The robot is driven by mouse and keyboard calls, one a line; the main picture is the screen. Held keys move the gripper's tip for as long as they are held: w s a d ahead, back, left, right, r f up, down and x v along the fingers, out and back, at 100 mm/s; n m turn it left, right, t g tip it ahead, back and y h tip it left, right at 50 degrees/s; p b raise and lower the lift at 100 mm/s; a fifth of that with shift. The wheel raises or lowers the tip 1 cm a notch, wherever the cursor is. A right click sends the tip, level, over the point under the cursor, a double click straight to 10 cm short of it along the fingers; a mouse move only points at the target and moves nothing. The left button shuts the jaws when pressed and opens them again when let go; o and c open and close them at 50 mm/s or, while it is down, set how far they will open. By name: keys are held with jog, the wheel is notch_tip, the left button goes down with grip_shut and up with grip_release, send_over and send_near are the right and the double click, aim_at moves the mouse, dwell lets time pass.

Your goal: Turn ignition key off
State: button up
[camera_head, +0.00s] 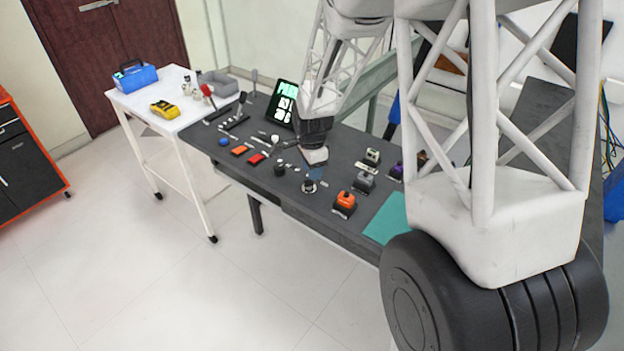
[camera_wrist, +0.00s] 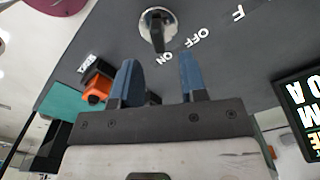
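The ignition key switch (camera_wrist: 157,28) shows at the top of the wrist view as a round silver plate with a black key-like knob. The knob's long end points down in that picture, close to the "ON" label; the "OFF" label lies to its right. In the head view, a round dark knob on a light base (camera_head: 308,187) on the dark table appears to be the same switch. My gripper (camera_wrist: 160,76) has two blue fingers spread apart with nothing between them. The switch lies beyond the fingertips, not touched. In the head view my gripper (camera_head: 316,172) hangs over the table just behind the knob.
An orange switch (camera_head: 345,201) and other small switches stand to the right of the knob, near a teal mat (camera_head: 385,218). A lit screen (camera_head: 284,103) stands at the table's back. A white cart (camera_head: 150,110) is at left.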

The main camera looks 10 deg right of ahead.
aim_at(309, 183)
jog(key=shift+f, duration=2.15)
grip_shut()
